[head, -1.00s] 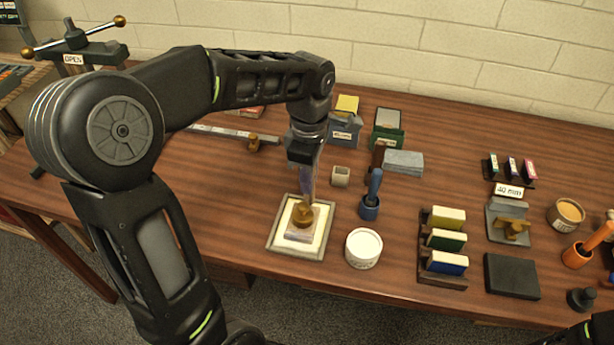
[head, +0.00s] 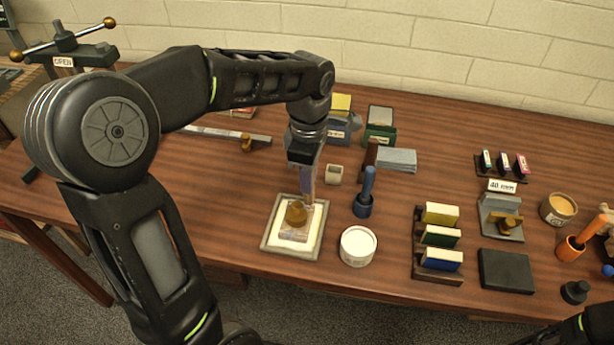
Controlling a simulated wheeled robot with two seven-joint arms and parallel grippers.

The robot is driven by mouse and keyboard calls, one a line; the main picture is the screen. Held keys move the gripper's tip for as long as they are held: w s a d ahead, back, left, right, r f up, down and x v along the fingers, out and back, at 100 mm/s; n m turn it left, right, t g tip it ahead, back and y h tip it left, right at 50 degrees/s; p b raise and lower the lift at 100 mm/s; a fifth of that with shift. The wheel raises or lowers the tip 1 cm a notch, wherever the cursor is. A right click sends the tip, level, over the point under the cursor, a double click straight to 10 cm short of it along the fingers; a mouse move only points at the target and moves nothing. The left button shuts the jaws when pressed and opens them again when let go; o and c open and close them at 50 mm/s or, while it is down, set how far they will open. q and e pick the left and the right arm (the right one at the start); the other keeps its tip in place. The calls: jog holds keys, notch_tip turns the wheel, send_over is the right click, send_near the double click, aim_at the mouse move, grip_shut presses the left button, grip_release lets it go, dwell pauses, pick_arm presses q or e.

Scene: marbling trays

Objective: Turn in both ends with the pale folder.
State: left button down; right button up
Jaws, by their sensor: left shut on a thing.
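My left gripper (head: 305,164) points down over the pale tray (head: 267,240) and is shut on a pale, narrow lavender-grey piece, apparently the pale folder (head: 306,188). Its lower end is just right of a round brown-gold weight (head: 296,213). The weight sits on a small pale wrapped block (head: 293,235) on the white bed of the tray. The ends of the block are too small to read clearly, and I cannot tell whether the folder touches it. My right gripper is out of view; only a dark part of that arm shows at the bottom right.
A white round tub (head: 358,247) and a blue-handled tool (head: 364,196) stand close right of the tray. A small beige cup (head: 334,174) is behind. A rack (head: 423,268) holds several coloured blocks. Bare wood lies left of the tray.

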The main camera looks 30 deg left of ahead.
pick_arm(q)
jog(key=shift+d, duration=0.15)
jog(key=shift+w+d, duration=0.1)
jog(key=shift+d, duration=0.15)
dwell(0.6)
jog(key=shift+r+p, duration=0.3)
jog(key=shift+r, duration=0.1)
jog(key=shift+r, duration=0.1)
notch_tip(320, 180, up, 6)
jog(key=p, duration=0.4)
jog(key=shift+p, duration=0.3)
jog(key=shift+f, duration=0.2)
